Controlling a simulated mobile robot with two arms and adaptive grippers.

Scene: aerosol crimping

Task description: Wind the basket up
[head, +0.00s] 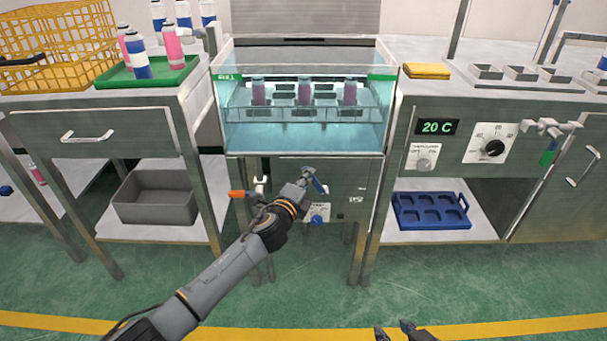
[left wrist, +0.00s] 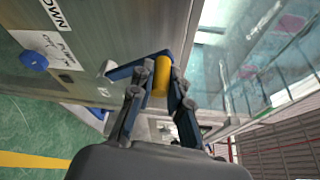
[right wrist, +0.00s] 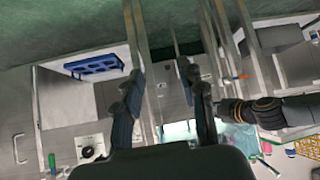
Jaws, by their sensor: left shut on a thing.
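The clear basket (head: 290,114) sits in the glass-walled water bath (head: 240,138) with several pink cans upright in it. I cannot tell exactly how deep the cans stand in the water. A crank on the bath's front panel has a blue arm (head: 317,186) and a yellow knob (left wrist: 162,76). My left gripper (head: 305,178) is at this crank. In the left wrist view its fingers are closed around the yellow knob, and the blue crank arm (left wrist: 130,69) runs off to the left. My right gripper (head: 394,331) is open and empty, low in front of the bench.
A blue knob (head: 317,219) and an orange-handled valve (head: 240,194) are close to my left gripper. A green tray (head: 150,80) with cans stands left, beside a yellow crate (head: 60,42). A control panel reading 20 C (head: 437,127) is right. The floor ahead is clear.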

